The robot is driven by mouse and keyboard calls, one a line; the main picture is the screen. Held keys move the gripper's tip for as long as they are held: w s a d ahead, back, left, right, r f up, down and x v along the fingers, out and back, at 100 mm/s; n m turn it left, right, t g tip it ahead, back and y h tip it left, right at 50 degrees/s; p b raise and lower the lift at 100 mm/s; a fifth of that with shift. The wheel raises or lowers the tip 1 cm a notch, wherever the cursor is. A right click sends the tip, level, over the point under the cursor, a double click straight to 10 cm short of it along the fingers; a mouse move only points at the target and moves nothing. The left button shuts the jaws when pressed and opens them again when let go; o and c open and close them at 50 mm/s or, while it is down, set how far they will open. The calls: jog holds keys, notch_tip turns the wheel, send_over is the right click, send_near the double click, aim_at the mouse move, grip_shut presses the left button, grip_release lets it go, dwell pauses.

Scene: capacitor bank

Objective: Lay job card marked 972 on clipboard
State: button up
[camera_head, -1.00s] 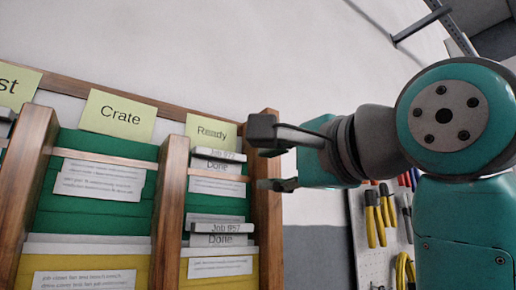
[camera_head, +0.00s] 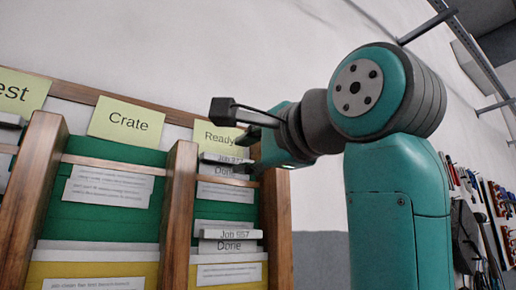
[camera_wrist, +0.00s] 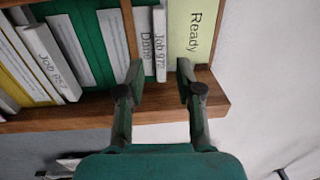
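The job card marked 972 (camera_head: 226,158) is a thin white-edged card in the top slot of the rack's "Ready" column, under the yellow Ready label. It also shows in the wrist view (camera_wrist: 160,45), its near end lined up between my fingers. My gripper (camera_head: 232,140) is open at this slot, one finger above the card and one lower beside it. In the wrist view my open gripper (camera_wrist: 160,75) has a finger on either side of the card's end, with gaps; contact cannot be told. No clipboard is visible.
A card marked 957 (camera_head: 232,234) sits lower in the same column. Wooden rack posts (camera_head: 179,215) stand beside the slots. The "Crate" column (camera_head: 110,200) holds green and yellow folders. Tools hang on the wall at the right (camera_head: 490,215).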

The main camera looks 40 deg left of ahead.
aim_at(231, 159)
jog(key=shift+x, duration=2.25)
jog(key=shift+c, duration=0.2)
grip_shut()
